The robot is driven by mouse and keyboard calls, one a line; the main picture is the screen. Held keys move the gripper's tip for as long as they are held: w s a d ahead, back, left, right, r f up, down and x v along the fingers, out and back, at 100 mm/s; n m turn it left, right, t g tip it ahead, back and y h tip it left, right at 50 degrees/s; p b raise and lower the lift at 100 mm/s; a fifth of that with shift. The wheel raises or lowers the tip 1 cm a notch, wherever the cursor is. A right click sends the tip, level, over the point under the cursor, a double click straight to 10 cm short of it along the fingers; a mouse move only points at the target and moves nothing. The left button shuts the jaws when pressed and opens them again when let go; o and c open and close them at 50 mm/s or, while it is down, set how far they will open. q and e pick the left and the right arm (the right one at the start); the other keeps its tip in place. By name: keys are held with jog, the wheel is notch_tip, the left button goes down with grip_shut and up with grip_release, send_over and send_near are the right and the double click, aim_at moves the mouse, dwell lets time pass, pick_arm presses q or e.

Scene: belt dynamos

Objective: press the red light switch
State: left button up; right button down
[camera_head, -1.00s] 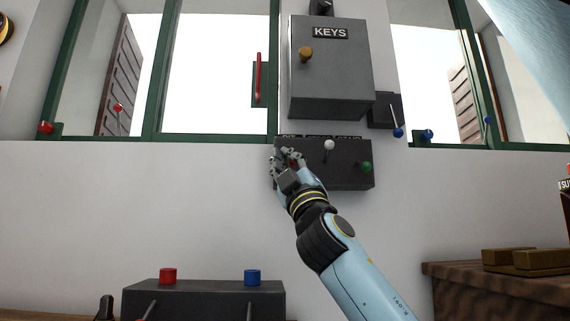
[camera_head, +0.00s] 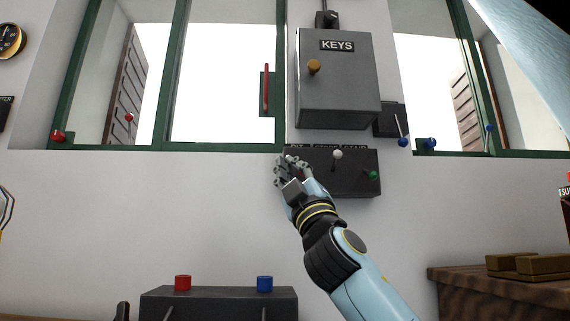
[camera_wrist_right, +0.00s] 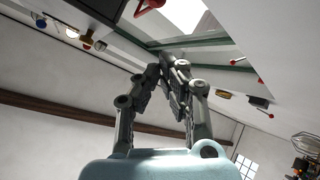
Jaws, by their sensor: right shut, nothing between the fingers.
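A dark switch panel (camera_head: 345,180) is on the white wall below the grey KEYS box. It shows a white-tipped lever (camera_head: 337,155) near its middle and a green knob (camera_head: 373,175) at its right. My right gripper (camera_head: 288,164) is shut and empty in front of the panel's left end and hides that part. I cannot make out a red switch on the panel; it may be behind the fingers. In the right wrist view the shut fingers (camera_wrist_right: 165,72) point up, with a red part (camera_wrist_right: 148,6) at the top edge. My left gripper is not in view.
The grey KEYS box (camera_head: 337,85) hangs just above the panel. A red handle (camera_head: 266,88) is on the green window frame to its left. A dark box (camera_head: 220,304) with a red button (camera_head: 183,283) and a blue button (camera_head: 265,284) stands below.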

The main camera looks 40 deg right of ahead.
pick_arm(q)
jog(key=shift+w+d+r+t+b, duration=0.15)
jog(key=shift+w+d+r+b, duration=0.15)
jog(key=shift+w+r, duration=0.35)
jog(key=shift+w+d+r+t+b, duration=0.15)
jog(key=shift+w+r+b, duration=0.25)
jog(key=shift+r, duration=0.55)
pick_arm(e)
jog(key=shift+y, duration=0.3)
jog(key=shift+a+v, duration=0.15)
jog(key=shift+v, duration=1.2)
jog(key=shift+a+v, duration=0.1)
jog(key=shift+v, duration=1.3)
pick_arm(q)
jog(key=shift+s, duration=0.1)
pick_arm(e)
jog(key=shift+s+r, duration=0.1)
jog(key=shift+r, duration=0.1)
